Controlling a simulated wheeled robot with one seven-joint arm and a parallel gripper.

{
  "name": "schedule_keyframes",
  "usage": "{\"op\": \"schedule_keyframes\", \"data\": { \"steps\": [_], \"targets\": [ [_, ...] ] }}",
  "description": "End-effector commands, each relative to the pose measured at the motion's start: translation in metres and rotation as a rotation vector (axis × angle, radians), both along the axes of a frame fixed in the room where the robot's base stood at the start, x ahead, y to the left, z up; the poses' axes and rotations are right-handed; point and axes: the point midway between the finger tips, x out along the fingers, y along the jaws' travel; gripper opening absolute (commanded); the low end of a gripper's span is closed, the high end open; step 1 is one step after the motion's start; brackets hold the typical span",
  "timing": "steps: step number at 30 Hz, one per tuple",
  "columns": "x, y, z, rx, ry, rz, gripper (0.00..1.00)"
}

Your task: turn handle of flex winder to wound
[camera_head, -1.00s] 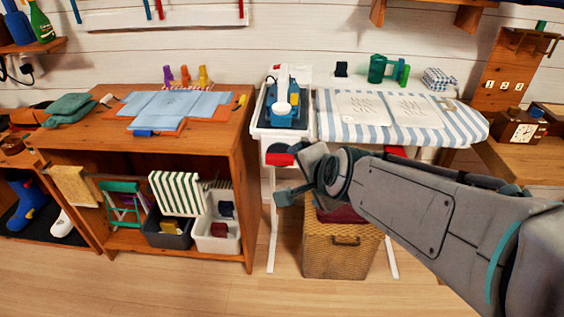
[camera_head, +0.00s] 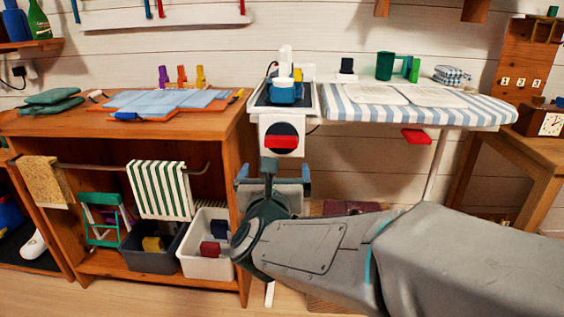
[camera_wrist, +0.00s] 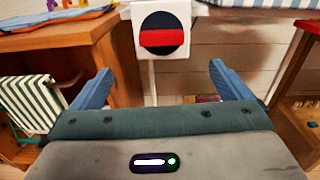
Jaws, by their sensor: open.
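The flex winder shows as a black disc with a red bar handle (camera_head: 281,142) on the white front panel (camera_head: 265,120) at the end of the ironing board. The red handle lies about level. In the wrist view the handle (camera_wrist: 161,38) is ahead, above the gap between my fingers. My gripper (camera_head: 273,180) is open and empty, below and in front of the panel, apart from the handle. Its two blue fingers (camera_wrist: 158,82) are spread wide to either side in the wrist view.
A wooden cabinet (camera_head: 225,121) stands close on the left, with a rail and striped towel (camera_head: 160,190). The striped ironing board (camera_head: 490,110) extends right, with a red block (camera_head: 416,136) under it. A blue iron (camera_head: 285,90) sits above the panel.

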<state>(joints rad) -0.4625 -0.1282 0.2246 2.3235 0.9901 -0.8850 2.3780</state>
Motion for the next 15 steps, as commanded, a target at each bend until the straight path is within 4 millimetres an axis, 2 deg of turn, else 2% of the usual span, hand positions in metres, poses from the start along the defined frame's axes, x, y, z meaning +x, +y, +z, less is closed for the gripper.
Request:
{"op": "schedule_keyframes", "data": {
  "steps": [4, 7, 15],
  "targets": [
    [0.004, 0.000, -0.005, 0.044, -0.011, -0.017, 0.98],
    [0.015, -0.001, -0.005, 0.047, -0.011, -0.018, 0.98],
    [0.071, -0.003, -0.006, 0.044, -0.011, -0.018, 0.98]
  ]
}}
